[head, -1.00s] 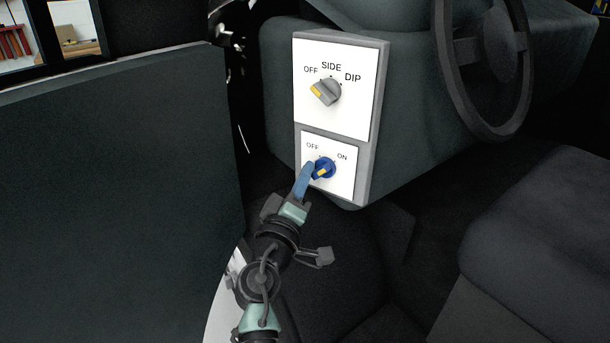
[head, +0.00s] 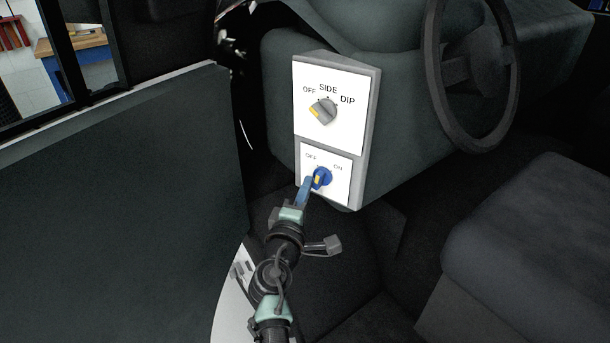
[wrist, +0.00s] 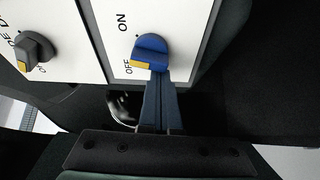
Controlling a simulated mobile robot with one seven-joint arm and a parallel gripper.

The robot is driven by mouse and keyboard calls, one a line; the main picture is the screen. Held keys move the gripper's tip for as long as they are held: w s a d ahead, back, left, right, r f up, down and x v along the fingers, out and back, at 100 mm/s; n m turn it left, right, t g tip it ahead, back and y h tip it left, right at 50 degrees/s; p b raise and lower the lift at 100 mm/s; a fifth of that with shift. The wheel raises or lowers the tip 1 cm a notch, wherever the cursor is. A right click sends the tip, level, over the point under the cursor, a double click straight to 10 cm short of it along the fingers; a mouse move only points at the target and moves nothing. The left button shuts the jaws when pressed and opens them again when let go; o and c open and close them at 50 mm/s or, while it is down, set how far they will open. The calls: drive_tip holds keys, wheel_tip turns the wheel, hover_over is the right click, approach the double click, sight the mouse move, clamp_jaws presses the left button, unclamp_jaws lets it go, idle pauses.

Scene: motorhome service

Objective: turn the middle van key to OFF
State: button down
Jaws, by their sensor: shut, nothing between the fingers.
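A blue knob with a yellow mark (head: 324,176) sits on the lower white OFF/ON plate (head: 345,190) in the head view. It is the only key-like turning control with OFF and ON that I see. In the wrist view the same blue knob (wrist: 151,48) has its yellow end beside the OFF label, while ON is farther up. My gripper (head: 309,184) is shut and empty, with its blue fingers at the knob's lower left. In the wrist view the fingertips (wrist: 160,75) are against or just below the knob's lower edge; exact contact is hidden.
Above is a grey rotary switch (head: 323,111) marked OFF, SIDE and DIP. A steering wheel (head: 480,75) is at upper right, and a dark seat (head: 530,240) at lower right. A large dark door panel (head: 115,210) fills the left side.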

drive_tip(key=n+g+p, duration=0.1)
drive_tip(key=n+p, duration=0.1)
drive_tip(key=p, duration=0.1)
drive_tip(key=d+n+g+p, duration=0.1)
drive_tip(key=n+p, duration=0.1)
drive_tip(key=p, duration=0.1)
drive_tip(key=n+p, duration=0.3)
drive_tip(key=shift+s+d+f+g, duration=0.2)
drive_tip(key=shift+s+f+g, duration=0.1)
drive_tip(key=shift+s+g, duration=0.1)
drive_tip(key=shift+p, duration=0.35)
idle(0.4)
